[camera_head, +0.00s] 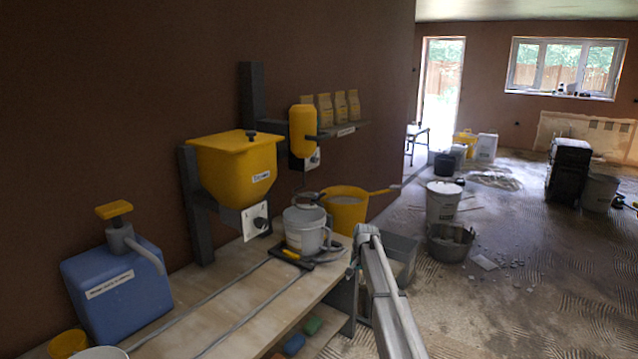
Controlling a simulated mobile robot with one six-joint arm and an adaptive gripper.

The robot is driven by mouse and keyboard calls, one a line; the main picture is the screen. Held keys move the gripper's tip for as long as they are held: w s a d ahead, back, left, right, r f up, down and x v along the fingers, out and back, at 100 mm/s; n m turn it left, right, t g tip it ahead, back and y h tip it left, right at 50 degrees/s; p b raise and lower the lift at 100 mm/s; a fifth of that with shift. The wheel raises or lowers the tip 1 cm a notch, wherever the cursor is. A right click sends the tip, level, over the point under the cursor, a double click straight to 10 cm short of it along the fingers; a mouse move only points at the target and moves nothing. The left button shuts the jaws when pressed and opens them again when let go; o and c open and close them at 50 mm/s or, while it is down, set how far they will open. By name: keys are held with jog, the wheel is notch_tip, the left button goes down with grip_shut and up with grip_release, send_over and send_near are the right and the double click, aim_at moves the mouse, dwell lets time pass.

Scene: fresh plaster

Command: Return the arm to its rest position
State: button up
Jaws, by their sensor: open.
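My arm (385,300) rises from the bottom edge, right of the workbench, as long pale grey links. Its far end, near the bench's right end, looks like a rounded joint. I cannot make out my gripper or its fingers in this view. The workbench (215,290) runs along the brown wall. A grey-white bucket (304,230) stands on a dark base near the bench's far end, left of my arm.
A yellow hopper (236,170) and a yellow dispenser (303,130) hang on the wall. A shelf (345,130) holds several bags. A blue pump container (117,290) stands at left. A yellow pan (345,208), grey tub (402,248) and white bucket (443,203) are beyond. Floor at right is mostly open.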

jog(key=s+d+f+n+b, duration=0.1)
jog(key=s+f+n+b, duration=0.15)
jog(key=s, duration=1.15)
jog(key=s+d+f+n+g+h+b, duration=0.1)
jog(key=s+d+f+b, duration=0.15)
jog(key=s, duration=1.15)
jog(key=s+d+f+n+b, duration=0.1)
jog(key=s+f+n+b, duration=0.15)
jog(key=s, duration=1.15)
notch_tip(320, 180, up, 22)
jog(key=p, duration=2.2)
jog(key=shift+s+a+f+m, duration=0.15)
jog(key=shift+s+m, duration=0.2)
jog(key=shift+m, duration=0.05)
